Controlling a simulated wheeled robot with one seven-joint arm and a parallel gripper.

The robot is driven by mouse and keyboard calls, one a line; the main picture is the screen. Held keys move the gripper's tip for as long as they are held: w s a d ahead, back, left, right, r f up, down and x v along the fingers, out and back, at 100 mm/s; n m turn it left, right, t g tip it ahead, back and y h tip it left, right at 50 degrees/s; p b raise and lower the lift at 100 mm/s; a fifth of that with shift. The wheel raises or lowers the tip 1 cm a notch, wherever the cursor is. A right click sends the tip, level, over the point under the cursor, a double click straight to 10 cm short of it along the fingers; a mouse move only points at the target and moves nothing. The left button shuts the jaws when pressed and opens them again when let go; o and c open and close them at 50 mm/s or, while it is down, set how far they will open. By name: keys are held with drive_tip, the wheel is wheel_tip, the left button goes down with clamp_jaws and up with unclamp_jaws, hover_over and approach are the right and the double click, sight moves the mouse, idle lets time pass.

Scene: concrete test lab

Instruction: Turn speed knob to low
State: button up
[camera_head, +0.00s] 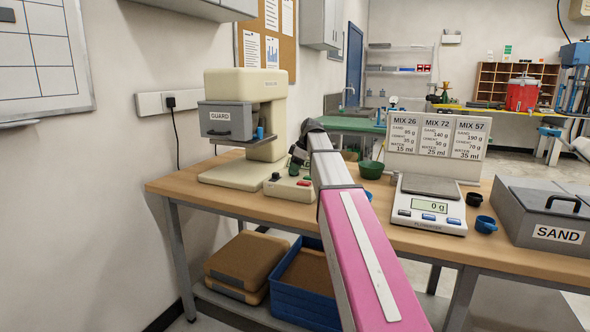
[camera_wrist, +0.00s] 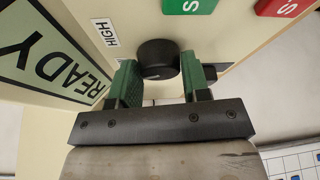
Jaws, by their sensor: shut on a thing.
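A small HIGH label (camera_wrist: 104,32) is beside the knob at the upper left in the wrist view. No LOW label shows, and I cannot tell where the knob points. In the head view my gripper (camera_head: 298,156) is at the control box, and the knob is hidden there.
The cream mixer (camera_head: 222,90) with its grey GUARD (camera_head: 225,121) stands behind the box. A green button (camera_wrist: 190,5) and a red button (camera_wrist: 275,6) are near the knob. The READY panel (camera_wrist: 50,60) lies left. A green bowl (camera_head: 370,169) and scale (camera_head: 430,205) stand to the right.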

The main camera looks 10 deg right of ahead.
drive_tip(key=shift+n+g, duration=0.5)
drive_tip(key=shift+n, duration=0.6)
drive_tip(key=o, duration=0.9)
drive_tip(key=v, duration=1)
drive_tip(key=shift+d+r, duration=0.2)
drive_tip(key=shift+r, duration=0.1)
